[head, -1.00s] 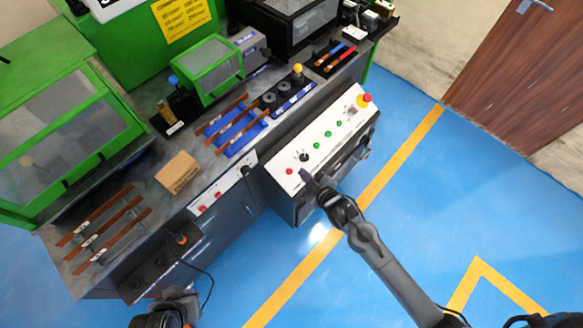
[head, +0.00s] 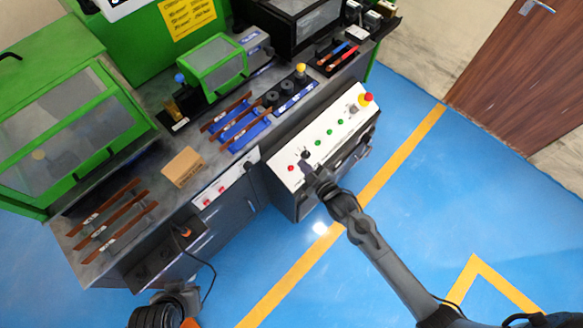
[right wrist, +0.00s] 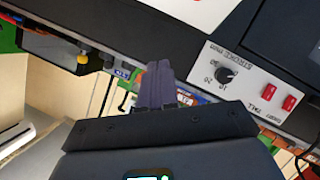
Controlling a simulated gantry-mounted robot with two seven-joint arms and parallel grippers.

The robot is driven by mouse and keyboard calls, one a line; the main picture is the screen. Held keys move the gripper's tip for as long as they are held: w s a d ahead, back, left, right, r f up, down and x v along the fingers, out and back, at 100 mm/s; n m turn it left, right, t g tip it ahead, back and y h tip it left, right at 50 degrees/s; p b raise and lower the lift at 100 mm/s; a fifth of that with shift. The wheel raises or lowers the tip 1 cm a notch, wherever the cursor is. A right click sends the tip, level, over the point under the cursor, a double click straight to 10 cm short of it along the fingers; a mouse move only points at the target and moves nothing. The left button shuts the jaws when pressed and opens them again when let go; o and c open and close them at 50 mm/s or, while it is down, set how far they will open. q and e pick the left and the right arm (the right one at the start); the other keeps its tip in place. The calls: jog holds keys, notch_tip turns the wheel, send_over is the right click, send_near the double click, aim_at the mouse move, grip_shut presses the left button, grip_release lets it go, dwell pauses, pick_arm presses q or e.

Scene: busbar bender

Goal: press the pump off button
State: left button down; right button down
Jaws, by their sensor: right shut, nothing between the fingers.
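The white control panel (head: 328,135) on the sloping box carries a red button (head: 291,168) at its near left end, a black knob (head: 305,154) and several green buttons (head: 330,132). Their labels are too small to read, so I cannot tell which is pump off. My right gripper (head: 307,166) is shut and empty, its tips over the panel's near end beside the red button and knob; contact cannot be told. In the right wrist view the shut fingers (right wrist: 158,72) show, but no button lies at their tips. My left gripper is not in view.
A red mushroom button (head: 366,98) stands at the panel's far end. The bench front has a strip with two red switches (head: 206,203) and a knob, also in the wrist view (right wrist: 290,102). Blue floor right is open.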

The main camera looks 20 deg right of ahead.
aim_at(291, 168)
jog(key=f+b, duration=0.2)
jog(key=w+f+b, duration=0.1)
jog(key=f+b, duration=0.1)
jog(key=w+a+f+b, duration=0.1)
jog(key=b, duration=0.1)
jog(key=shift+w+a+f+b, duration=0.1)
jog(key=shift+w+f+b, duration=0.05)
jog(key=shift+f+b, duration=0.25)
jog(key=shift+w+a+f+b, duration=0.25)
jog(key=shift+w+f+b, duration=0.3)
jog(key=shift+f, duration=0.25)
jog(key=shift+f, duration=0.2)
dwell(1.1)
jog(key=shift+w+a+f, duration=0.1)
jog(key=shift+f, duration=0.1)
jog(key=shift+w+a+f+b, duration=0.1)
jog(key=shift+w+f+b, duration=0.1)
jog(key=shift+f+b, duration=0.25)
dwell(0.8)
dwell(0.4)
jog(key=shift+s+d+r+p, duration=0.2)
jog(key=shift+s+r+p, duration=0.2)
jog(key=shift+r+p, duration=0.65)
jog(key=shift+f, duration=0.2)
